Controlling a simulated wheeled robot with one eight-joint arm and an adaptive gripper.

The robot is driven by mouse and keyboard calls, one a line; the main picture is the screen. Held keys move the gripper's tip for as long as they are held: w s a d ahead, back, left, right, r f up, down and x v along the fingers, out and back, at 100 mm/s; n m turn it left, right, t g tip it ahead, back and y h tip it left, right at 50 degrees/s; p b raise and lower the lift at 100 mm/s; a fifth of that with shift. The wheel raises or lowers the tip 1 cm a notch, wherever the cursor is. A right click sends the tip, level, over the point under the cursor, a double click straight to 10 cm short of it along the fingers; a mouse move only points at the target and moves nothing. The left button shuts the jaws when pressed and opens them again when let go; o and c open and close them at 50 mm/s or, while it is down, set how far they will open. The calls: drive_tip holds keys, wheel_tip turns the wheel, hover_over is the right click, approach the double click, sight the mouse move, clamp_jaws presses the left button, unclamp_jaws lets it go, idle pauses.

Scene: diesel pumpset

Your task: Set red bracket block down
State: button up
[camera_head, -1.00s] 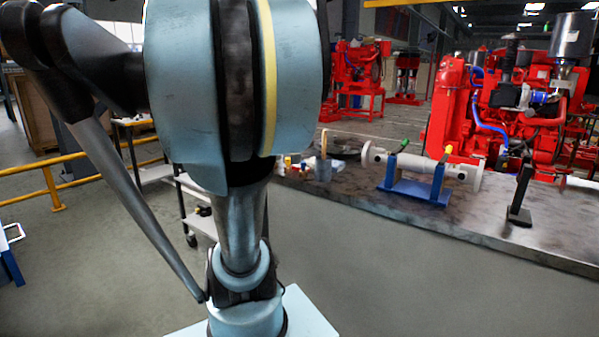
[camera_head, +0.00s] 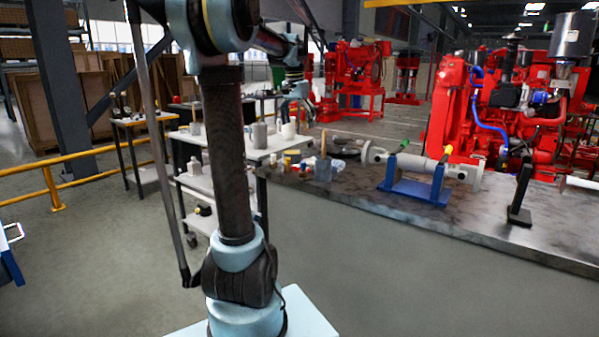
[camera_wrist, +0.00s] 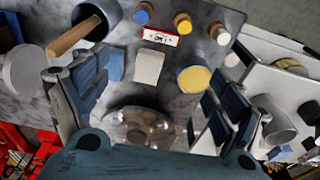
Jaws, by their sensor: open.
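A small block with red edges and a white, dark-marked face (camera_wrist: 160,37) lies on the grey mottled bench top (camera_wrist: 205,14) in the wrist view. It is the only small red block I see, and I cannot make out a bracket shape. My gripper (camera_wrist: 155,98) is open, with its blue-padded fingers wide apart and nothing held between them. The red block is beyond the fingertips, apart from them. A pale block (camera_wrist: 148,67) and a shiny round dish (camera_wrist: 138,127) show between the fingers. In the head view the arm reaches back over the bench's far left end, and the fingers are too small to read.
Yellow-topped (camera_wrist: 194,79) and other small cylinders stand near the red block. A grey cup with a wooden handle (camera_wrist: 83,27) is at upper left. A white cart (camera_head: 262,148) adjoins the bench. A blue stand (camera_head: 412,192) holds a grey tube.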

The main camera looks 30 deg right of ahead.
drive_tip(key=f, duration=0.4)
drive_tip(key=d+f, duration=0.1)
drive_tip(key=f, duration=0.6)
drive_tip(key=shift+w+d+f, duration=0.25)
drive_tip(key=shift+w+f, duration=0.1)
drive_tip(key=shift+w+d+f, duration=0.1)
drive_tip(key=shift+w+f, duration=0.05)
drive_tip(key=shift+f, duration=1.2)
drive_tip(key=shift+w+d+f, duration=0.1)
drive_tip(key=shift+f, duration=1.25)
drive_tip(key=shift+c, duration=0.5)
drive_tip(key=c, duration=1.2)
